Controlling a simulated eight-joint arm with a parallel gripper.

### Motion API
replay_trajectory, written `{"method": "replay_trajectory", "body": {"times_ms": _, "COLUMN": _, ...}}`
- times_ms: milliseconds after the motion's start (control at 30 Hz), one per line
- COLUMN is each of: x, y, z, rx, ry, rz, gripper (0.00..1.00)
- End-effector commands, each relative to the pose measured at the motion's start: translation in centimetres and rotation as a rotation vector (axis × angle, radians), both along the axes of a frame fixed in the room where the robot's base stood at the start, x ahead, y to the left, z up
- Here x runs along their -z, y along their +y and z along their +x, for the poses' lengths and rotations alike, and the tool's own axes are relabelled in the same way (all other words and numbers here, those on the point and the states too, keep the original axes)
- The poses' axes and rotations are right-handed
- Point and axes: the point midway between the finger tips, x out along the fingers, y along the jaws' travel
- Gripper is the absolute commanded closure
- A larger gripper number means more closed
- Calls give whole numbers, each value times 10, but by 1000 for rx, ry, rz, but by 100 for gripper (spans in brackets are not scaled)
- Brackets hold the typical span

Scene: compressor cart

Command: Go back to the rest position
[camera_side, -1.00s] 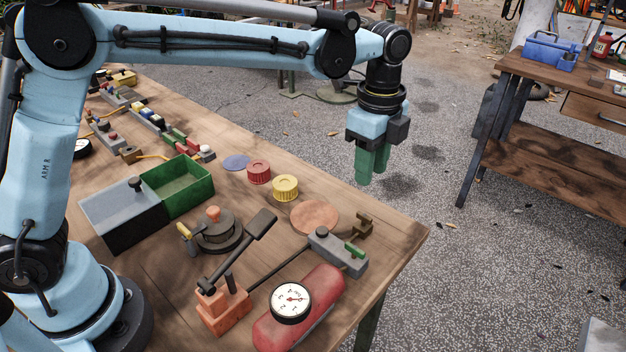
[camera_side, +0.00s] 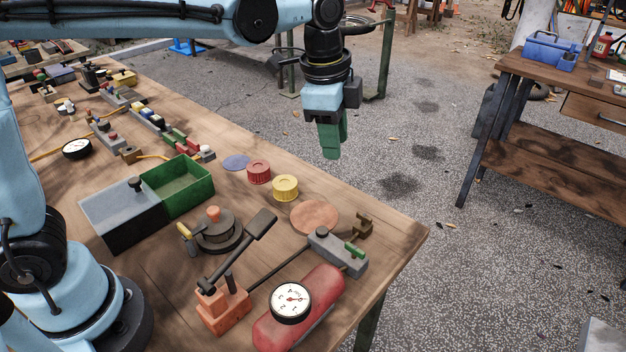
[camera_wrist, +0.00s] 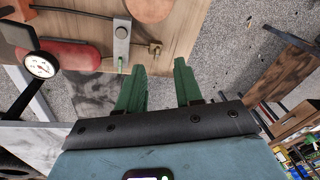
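My gripper (camera_side: 331,152) hangs fingers-down in the side view, above and past the far edge of the wooden table (camera_side: 285,160). In the wrist view its two green fingers (camera_wrist: 161,66) stand apart with nothing between them. Nothing touches the gripper. A yellow cap (camera_side: 285,188) and a red cap (camera_side: 258,172) stand on the table nearest below it, beside a flat orange disc (camera_side: 314,217).
A green open bin (camera_side: 177,187) and a grey-lidded box stand mid-table. A hand pump (camera_side: 222,306), a red cylinder with a gauge (camera_side: 290,302) and a valve block (camera_side: 337,252) sit near the right end. A workbench (camera_side: 560,155) stands apart at right.

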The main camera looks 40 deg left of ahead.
Motion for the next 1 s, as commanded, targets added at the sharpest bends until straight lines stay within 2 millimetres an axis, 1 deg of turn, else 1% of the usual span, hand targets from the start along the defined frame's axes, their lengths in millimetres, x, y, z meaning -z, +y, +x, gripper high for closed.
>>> {"method": "replay_trajectory", "body": {"times_ms": 33, "x": -3, "y": 12, "z": -10, "rx": -78, "ry": -27, "rz": -18, "gripper": 65}}
{"method": "replay_trajectory", "body": {"times_ms": 267, "x": -2, "y": 54, "z": -48, "rx": -431, "ry": -151, "rz": -119, "gripper": 65}}
{"method": "replay_trajectory", "body": {"times_ms": 367, "x": 3, "y": 69, "z": -66, "rx": -582, "ry": -203, "rz": -171, "gripper": 65}}
{"method": "replay_trajectory", "body": {"times_ms": 500, "x": 15, "y": 89, "z": -91, "rx": -784, "ry": -275, "rz": -253, "gripper": 65}}
{"method": "replay_trajectory", "body": {"times_ms": 600, "x": 25, "y": 100, "z": -105, "rx": -910, "ry": -319, "rz": -310, "gripper": 65}}
{"method": "replay_trajectory", "body": {"times_ms": 733, "x": 37, "y": 109, "z": -118, "rx": -1027, "ry": -359, "rz": -370, "gripper": 65}}
{"method": "replay_trajectory", "body": {"times_ms": 867, "x": 43, "y": 113, "z": -124, "rx": -1087, "ry": -380, "rz": -403, "gripper": 65}}
{"method": "replay_trajectory", "body": {"times_ms": 1000, "x": 44, "y": 114, "z": -125, "rx": -1102, "ry": -386, "rz": -411, "gripper": 65}}
